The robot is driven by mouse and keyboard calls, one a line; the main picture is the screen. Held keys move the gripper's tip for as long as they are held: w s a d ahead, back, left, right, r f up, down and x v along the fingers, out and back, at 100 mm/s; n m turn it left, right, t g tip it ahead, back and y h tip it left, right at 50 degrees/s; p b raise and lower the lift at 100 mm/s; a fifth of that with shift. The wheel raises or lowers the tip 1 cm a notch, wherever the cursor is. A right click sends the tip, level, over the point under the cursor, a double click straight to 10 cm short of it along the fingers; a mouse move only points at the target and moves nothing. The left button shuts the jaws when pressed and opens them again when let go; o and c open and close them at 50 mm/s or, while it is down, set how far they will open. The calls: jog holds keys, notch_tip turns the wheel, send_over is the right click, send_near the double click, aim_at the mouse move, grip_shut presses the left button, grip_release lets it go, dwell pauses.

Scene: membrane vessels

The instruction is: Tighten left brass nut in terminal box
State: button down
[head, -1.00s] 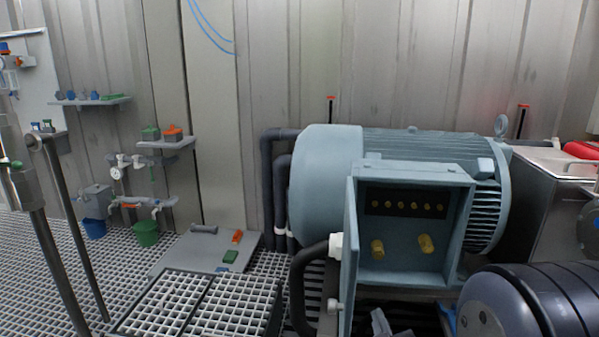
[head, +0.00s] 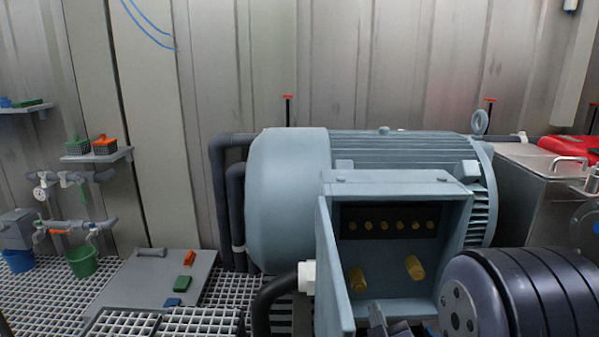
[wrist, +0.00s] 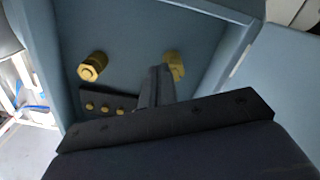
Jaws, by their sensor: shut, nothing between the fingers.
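The grey-blue terminal box (head: 325,255) is open on the front of the motor. The left brass nut (head: 357,279) and the right brass nut (head: 414,267) sit in its lower part, below a dark strip of small brass studs (head: 390,222). The wrist view is turned over: the left nut (wrist: 176,64) shows on the right, partly hidden by my fingers, and the right nut (wrist: 92,67) on the left. My gripper (wrist: 160,72) is shut and empty, its tips very close to the left nut; contact cannot be told. In the head view my gripper (head: 377,312) shows low, below the nuts.
The box's open door (head: 327,265) stands at the left of the opening, with a white cable gland (head: 307,277) and black hose beside it. The motor (head: 275,190) fills the space behind. A steel cabinet (head: 535,185) stands at the right.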

aim_at(360, 305)
jog(key=shift+w+b, duration=0.55)
jog(key=shift+w, duration=1.6)
jog(key=shift+a+r, duration=0.15)
jog(key=shift+a+f+b, duration=0.15)
jog(key=shift+f+b, duration=0.05)
jog(key=shift+b, duration=0.3)
jog(key=shift+a+f, duration=0.35)
jog(key=shift+a, duration=0.55)
jog(key=shift+f, duration=0.2)
